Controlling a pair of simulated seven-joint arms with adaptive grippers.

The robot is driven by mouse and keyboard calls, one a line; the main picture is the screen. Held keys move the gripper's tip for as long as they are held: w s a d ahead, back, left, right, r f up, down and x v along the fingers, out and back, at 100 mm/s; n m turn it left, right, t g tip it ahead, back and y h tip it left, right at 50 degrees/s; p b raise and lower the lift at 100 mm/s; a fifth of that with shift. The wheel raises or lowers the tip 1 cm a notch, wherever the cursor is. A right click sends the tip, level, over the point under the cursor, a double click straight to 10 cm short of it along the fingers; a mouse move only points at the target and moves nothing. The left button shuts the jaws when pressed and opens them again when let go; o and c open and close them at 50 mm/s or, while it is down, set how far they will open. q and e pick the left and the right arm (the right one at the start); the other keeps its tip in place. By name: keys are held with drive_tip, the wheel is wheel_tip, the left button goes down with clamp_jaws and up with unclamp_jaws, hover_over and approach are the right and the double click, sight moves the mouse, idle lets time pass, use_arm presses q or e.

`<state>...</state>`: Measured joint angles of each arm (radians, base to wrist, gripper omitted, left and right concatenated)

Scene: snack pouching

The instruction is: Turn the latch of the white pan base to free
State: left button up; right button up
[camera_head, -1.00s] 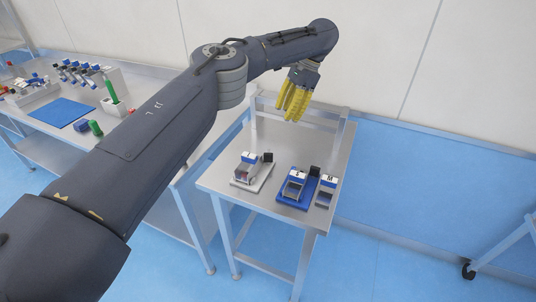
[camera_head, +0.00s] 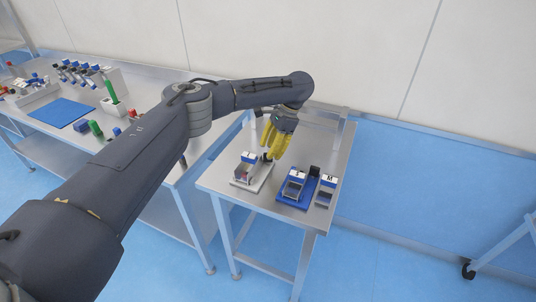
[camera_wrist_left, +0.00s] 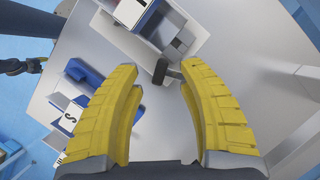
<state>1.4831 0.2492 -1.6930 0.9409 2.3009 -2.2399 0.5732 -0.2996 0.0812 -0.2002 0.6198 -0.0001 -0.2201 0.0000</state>
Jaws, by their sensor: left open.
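The white pan base (camera_head: 240,180) sits on the steel side table, with a blue-and-white pouch holder (camera_head: 249,162) on it. It also shows at the top of the left wrist view (camera_wrist_left: 196,40). Its dark latch (camera_wrist_left: 160,71) sticks out at its edge on a grey stub. My left gripper (camera_head: 270,156) has yellow fingers, points down and is open just beside the white base. In the left wrist view the latch appears between the two fingertips (camera_wrist_left: 161,68); whether they touch it I cannot tell. My right gripper is not in view.
The long table at left holds a blue mat (camera_head: 62,113) and several coloured items.

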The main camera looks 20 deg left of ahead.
use_arm(q)
drive_tip(key=shift+x, duration=1.2)
